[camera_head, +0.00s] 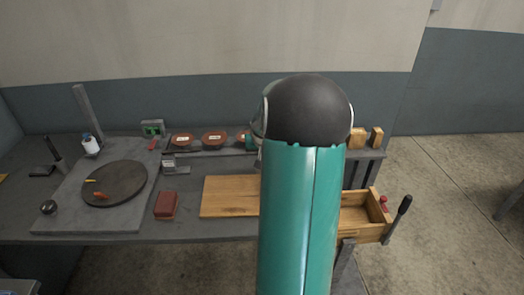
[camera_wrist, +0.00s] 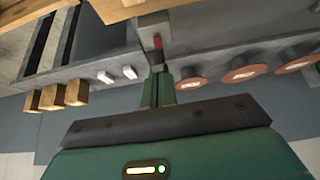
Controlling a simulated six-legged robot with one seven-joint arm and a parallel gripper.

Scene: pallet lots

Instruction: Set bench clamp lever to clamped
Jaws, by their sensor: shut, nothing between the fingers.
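A lever with a black grip (camera_head: 404,205) and a grey rod stands at the right end of the bench, beside the open drawer. It leans up and to the right, and it looks like the bench clamp lever. I cannot tell its set position. My gripper (camera_wrist: 160,72) is shut and empty in the wrist view. Its tips are close to a small red piece (camera_wrist: 157,42) on a grey fitting; contact is unclear. In the head view my arm hides my gripper and the middle right of the bench.
The drawer (camera_head: 362,232) juts out at the bench's right front. A wooden board (camera_head: 228,197), a red-brown block (camera_head: 166,204) and a dark round plate (camera_head: 115,184) lie on the bench. Wooden blocks (camera_wrist: 52,97) and red-brown discs (camera_wrist: 245,74) line the back. Floor is free at right.

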